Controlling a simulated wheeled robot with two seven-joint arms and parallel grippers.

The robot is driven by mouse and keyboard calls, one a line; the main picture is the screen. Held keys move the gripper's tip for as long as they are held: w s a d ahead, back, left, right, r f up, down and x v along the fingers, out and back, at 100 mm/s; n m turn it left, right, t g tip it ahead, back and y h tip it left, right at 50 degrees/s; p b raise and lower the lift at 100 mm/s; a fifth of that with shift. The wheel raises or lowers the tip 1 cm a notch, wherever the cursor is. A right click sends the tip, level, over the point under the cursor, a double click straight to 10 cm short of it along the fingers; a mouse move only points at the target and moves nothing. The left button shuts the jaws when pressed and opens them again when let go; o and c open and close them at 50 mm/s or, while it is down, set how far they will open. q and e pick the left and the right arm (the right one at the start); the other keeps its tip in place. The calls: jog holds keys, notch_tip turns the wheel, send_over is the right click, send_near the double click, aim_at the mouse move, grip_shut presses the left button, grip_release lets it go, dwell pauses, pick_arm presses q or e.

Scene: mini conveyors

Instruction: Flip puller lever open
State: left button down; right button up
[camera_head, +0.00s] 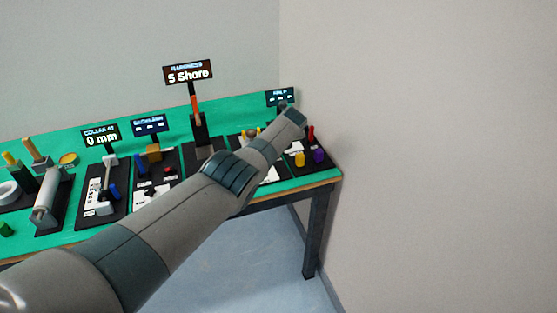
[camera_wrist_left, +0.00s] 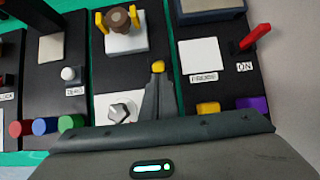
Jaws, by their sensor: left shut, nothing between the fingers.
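The station with two yellow claws (camera_wrist_left: 118,18) around a brown round part on a white block looks like the puller; it stands at the top centre of the left wrist view. A small yellow knob (camera_wrist_left: 158,67) shows below it, at the tip of a dark tapered shape. I take that shape to be my left gripper (camera_wrist_left: 156,82), shut and empty, beside or touching the knob; contact cannot be told. The lever's shaft is hidden. In the head view my left arm reaches across the bench and covers part of this station. My right gripper is not in view.
A red lever (camera_wrist_left: 256,36) beside an ON label stands on the panel to the right, with yellow (camera_wrist_left: 208,107) and purple (camera_wrist_left: 252,104) blocks. A silver hex nut (camera_wrist_left: 122,112) lies left of my gripper. Other stations fill the green bench (camera_head: 235,105); a wall (camera_head: 430,150) bounds it at right.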

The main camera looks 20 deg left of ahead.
pick_arm(q)
jog(key=shift+w+a+r, duration=0.2)
jog(key=shift+w+r, duration=0.05)
jog(key=shift+w+a+r, duration=0.15)
jog(key=shift+w+r, duration=0.05)
jog(key=shift+r, duration=0.05)
jog(key=shift+w+f, duration=0.1)
jog(key=shift+f, duration=0.05)
jog(key=shift+r, duration=0.45)
jog(key=shift+r+p, duration=0.45)
jog(key=shift+p, duration=0.15)
jog(key=shift+r, duration=0.1)
jog(key=w+a+r+p+v, duration=0.1)
jog(key=p+v, duration=0.8)
jog(key=p, duration=0.1)
jog(key=shift+r, duration=0.35)
